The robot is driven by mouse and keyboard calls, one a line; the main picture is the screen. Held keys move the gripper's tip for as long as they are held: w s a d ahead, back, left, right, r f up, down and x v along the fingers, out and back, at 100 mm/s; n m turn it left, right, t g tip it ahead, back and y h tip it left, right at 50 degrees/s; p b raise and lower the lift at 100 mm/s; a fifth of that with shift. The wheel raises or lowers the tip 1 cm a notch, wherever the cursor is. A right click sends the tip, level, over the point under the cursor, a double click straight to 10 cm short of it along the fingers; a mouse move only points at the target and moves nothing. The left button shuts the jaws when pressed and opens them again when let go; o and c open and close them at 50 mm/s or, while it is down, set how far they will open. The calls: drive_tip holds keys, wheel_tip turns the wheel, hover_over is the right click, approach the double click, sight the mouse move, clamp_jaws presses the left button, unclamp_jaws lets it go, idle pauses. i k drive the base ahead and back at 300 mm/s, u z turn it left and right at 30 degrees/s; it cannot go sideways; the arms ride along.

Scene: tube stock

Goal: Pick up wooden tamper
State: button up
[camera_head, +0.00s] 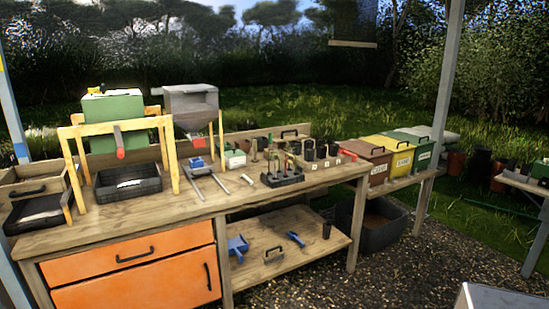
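I cannot make out the wooden tamper with certainty. A small brown upright piece (254,150) stands on the wooden workbench (130,229) near its back edge, left of the dark pots; it may be the tamper, but it is too small to tell. My gripper is not in view.
A black tray with seedlings (283,179) and several dark pots (309,150) crowd the bench's right half. Yellow frames (172,160) stand at left over a black tray (128,184). Lidded brown, yellow and green bins (398,155) stand at right. The bench's front strip is clear.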

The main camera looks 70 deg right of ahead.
sight(255, 160)
drive_tip(key=u, duration=0.25)
drive_tip(key=k, duration=0.7)
drive_tip(key=z, duration=2)
drive_tip(key=i, duration=1)
drive_tip(key=z, duration=0.15)
drive_tip(key=k, duration=0.2)
